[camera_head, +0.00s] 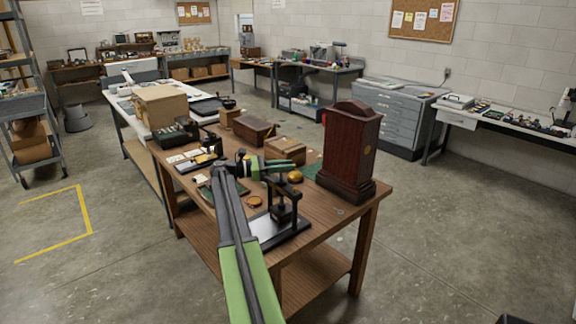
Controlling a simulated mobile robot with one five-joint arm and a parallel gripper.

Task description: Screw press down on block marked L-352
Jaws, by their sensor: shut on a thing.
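A small black screw press (285,198) stands on the near right part of the wooden table. A small dark block (281,213) seems to sit under it; no marking can be read at this size. My gripper (296,167), with green fingers, is right above the press, at the level of its top. The fingers look closed, at what seems to be the press's handle, which they largely hide. How far the press's screw is down cannot be made out.
A tall dark red wooden case (348,150) stands close to the right of my gripper. A brass-coloured dome (295,177) and wooden boxes (285,150) lie behind it. A cardboard box (160,107) stands farther left. The floor (130,270) left of the table is clear.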

